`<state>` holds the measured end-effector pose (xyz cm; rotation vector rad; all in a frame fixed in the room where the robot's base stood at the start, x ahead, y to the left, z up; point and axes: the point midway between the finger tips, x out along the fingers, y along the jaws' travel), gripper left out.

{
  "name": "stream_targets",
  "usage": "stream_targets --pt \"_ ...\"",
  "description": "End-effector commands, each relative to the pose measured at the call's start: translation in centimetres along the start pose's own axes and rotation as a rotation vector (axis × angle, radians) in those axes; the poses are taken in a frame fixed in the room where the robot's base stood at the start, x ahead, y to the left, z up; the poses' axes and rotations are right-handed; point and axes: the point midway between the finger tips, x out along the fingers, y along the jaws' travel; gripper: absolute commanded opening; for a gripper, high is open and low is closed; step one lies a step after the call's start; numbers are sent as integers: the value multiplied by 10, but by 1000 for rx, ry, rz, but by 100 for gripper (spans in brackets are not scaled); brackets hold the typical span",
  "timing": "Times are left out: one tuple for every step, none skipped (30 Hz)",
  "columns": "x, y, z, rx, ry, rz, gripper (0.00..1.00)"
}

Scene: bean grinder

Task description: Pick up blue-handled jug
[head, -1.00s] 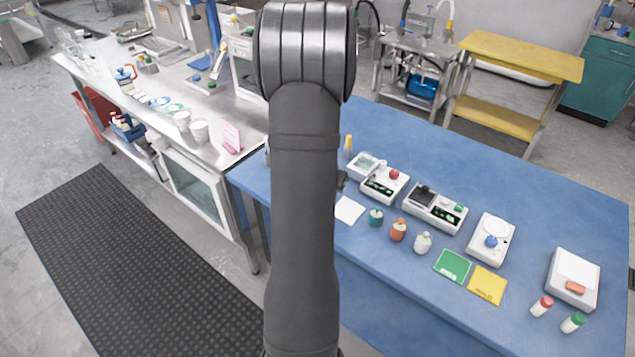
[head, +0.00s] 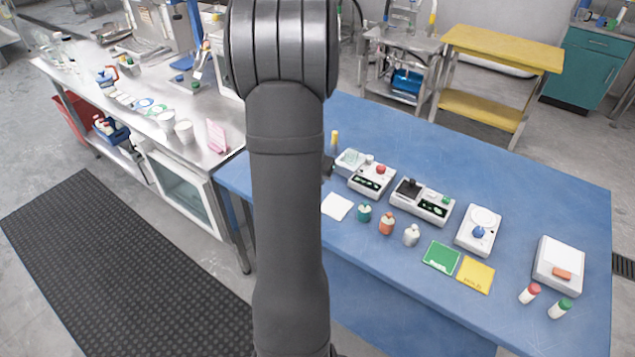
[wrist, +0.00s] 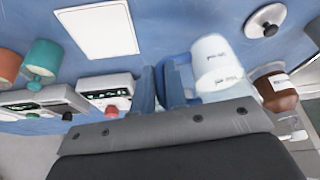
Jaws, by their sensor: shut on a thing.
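A white jug (wrist: 215,66) with dark printed marks is close in the wrist view, right of the jaws. A blue part (wrist: 177,80) beside it looks like its handle. My gripper (wrist: 163,78) is shut on this blue part, with the jug's white body to the right of the fingers. I cannot tell whether the jug is clear of the blue table. In the head view my own arm covers the gripper and the jug.
On the blue table (head: 420,150) stand a white square pad (head: 337,206), a green jar (head: 365,212), an orange jar (head: 387,223) and several instruments. A brown jar (wrist: 277,92) stands close to the jug. A steel bench (head: 100,85) is at left.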

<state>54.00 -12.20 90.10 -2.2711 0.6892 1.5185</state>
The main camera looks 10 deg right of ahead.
Motion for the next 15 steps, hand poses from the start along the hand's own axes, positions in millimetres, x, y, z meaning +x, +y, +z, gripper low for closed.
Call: stream_targets --pt "-7 0 -4 1 4 -2 0" --pt "-9 3 -4 2 3 -1 0" --pt "-11 8 -4 3 2 0 0" --pt "-14 12 -4 4 2 0 0" --pt "-16 16 -4 5 2 0 0" --pt "-19 20 -4 3 2 0 0" --pt "-21 24 -4 3 2 0 0" --pt "-23 27 -5 3 2 0 0" --pt "-26 32 -6 5 2 0 0" --pt "-28 36 -6 4 3 0 0" --pt "-30 39 -6 3 3 0 0" --pt "-33 44 -6 4 3 0 0" --pt "-36 47 -6 4 3 0 0" --pt "-38 50 -6 4 3 0 0" --pt "-40 55 -7 3 2 0 0"
